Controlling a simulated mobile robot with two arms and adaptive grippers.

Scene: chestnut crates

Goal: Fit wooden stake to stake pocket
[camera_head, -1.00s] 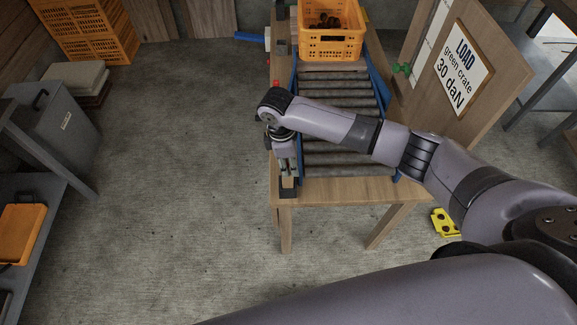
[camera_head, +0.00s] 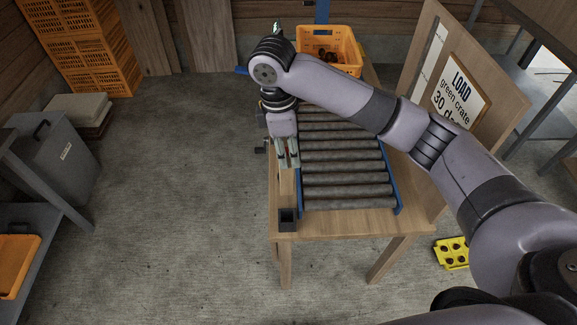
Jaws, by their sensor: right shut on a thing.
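My right gripper (camera_head: 287,153) points down above the left side of the wooden table (camera_head: 340,222). It is shut on the wooden stake (camera_head: 288,184), a pale strip showing below the fingers. Its edges blend with the table's wood. The black stake pocket (camera_head: 288,218), a square open socket, sits at the table's front left corner. The stake's lower part shows just behind the pocket in the head view; I cannot tell its height over the table. The pocket looks empty. My left gripper is not in view.
A roller conveyor (camera_head: 346,178) with blue side rails lies right of the stake. An orange crate (camera_head: 345,68) with brown contents stands at its far end. A sign board (camera_head: 462,92) stands on the right. The floor left of the table is clear.

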